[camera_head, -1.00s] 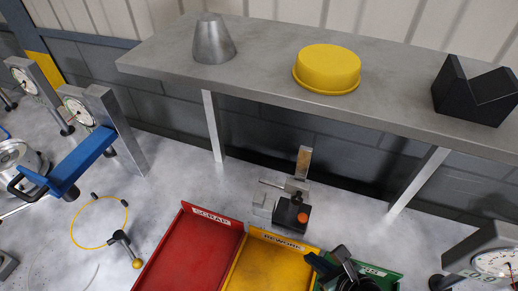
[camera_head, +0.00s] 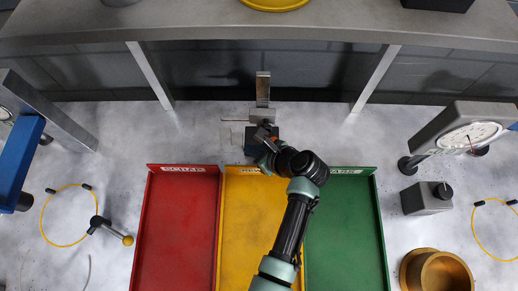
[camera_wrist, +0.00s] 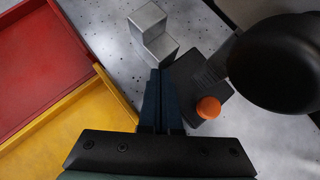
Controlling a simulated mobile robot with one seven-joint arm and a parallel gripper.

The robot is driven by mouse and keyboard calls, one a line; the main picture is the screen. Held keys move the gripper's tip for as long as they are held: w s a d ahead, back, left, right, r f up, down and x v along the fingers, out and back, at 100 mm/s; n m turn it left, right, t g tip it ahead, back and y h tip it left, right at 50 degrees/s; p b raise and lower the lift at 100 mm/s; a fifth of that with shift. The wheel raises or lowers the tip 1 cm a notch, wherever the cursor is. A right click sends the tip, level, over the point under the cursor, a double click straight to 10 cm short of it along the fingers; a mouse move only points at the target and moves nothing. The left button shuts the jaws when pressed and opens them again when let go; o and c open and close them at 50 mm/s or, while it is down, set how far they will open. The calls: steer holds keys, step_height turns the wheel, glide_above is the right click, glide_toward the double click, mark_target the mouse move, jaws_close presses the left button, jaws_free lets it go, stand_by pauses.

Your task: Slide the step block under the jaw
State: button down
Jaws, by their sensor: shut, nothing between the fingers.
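The step block (camera_wrist: 153,36) is a grey stepped block on the speckled bench in the wrist view. In the head view it is a faint pale shape (camera_head: 233,136) left of the fixture. The fixture has a dark base (camera_wrist: 197,82) with an orange knob (camera_wrist: 208,107), a silver jaw part (camera_head: 262,115) and an upright post. My gripper (camera_wrist: 155,74) is shut and empty, its tips close to the block's near end, between it and the dark base. I cannot tell whether they touch. In the head view my gripper (camera_head: 265,149) partly covers the base.
Red (camera_head: 180,225), yellow (camera_head: 240,215) and green (camera_head: 345,230) trays lie in front of the fixture. A shelf (camera_head: 320,24) with legs overhangs behind. A dial gauge (camera_head: 468,135) stands to the right. Bench left of the fixture is clear.

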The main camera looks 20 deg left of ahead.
mark_target(232, 141)
steer(key=shift+w+a+f, duration=0.1)
steer(key=shift+a+f, duration=0.15)
steer(key=shift+w+a+r+p, duration=0.2)
steer(key=shift+a+p, duration=0.1)
steer(key=shift+a, duration=0.1)
steer(key=shift+w+a+f, duration=0.15)
steer(key=shift+a+f, duration=0.05)
steer(key=shift+a, duration=0.1)
